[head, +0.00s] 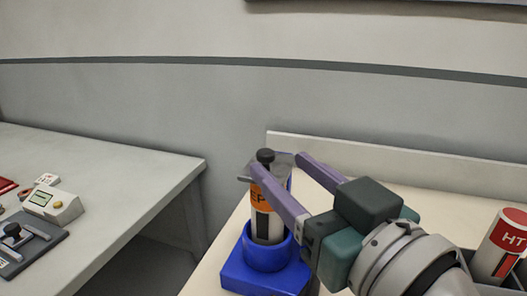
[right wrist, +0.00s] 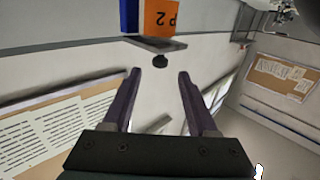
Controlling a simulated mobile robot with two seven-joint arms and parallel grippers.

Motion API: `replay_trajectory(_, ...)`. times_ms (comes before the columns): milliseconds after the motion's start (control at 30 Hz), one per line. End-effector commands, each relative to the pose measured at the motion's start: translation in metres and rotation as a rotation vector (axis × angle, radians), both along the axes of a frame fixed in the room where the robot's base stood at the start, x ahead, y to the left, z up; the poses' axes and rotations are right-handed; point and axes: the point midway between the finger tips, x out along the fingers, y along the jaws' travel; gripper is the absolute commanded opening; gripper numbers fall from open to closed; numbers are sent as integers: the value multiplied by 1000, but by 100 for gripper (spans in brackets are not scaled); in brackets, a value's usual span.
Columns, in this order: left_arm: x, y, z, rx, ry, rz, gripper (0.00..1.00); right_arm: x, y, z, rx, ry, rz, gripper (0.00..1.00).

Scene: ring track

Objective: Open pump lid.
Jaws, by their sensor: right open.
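The pump (head: 259,198) is an upright cylinder with an orange label, standing in a blue holder (head: 236,272) in the head view. Its grey plate-like lid (head: 244,178) lies flat on top, with a black knob (head: 265,155) above it. My right gripper (head: 278,163) is open beside the pump's top, its purple fingers reaching in from the right; the near finger hides part of the label. In the right wrist view the pump shows upside down, and the knob (right wrist: 160,60) appears just beyond the gap between the fingertips (right wrist: 158,75). The fingers hold nothing. My left gripper is not in view.
A cylinder with a red HT label (head: 509,232) stands at the right of the same bench (head: 214,262). Another table (head: 120,165) on the left carries a small device with a display (head: 54,204) and a dark plate (head: 30,246). A gap separates the tables. A wall stands behind.

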Motion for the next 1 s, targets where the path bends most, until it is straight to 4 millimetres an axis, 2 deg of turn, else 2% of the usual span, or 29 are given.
replay_trajectory(100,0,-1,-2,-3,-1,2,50,22,11,0,3,-1,0,59)
replay_trajectory(300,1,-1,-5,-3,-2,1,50,45,23,0,1,0,0,59)
replay_trajectory(667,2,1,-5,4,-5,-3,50,51,26,0,0,0,1,59)
replay_trajectory(1000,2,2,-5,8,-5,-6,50,51,26,0,0,1,1,23)
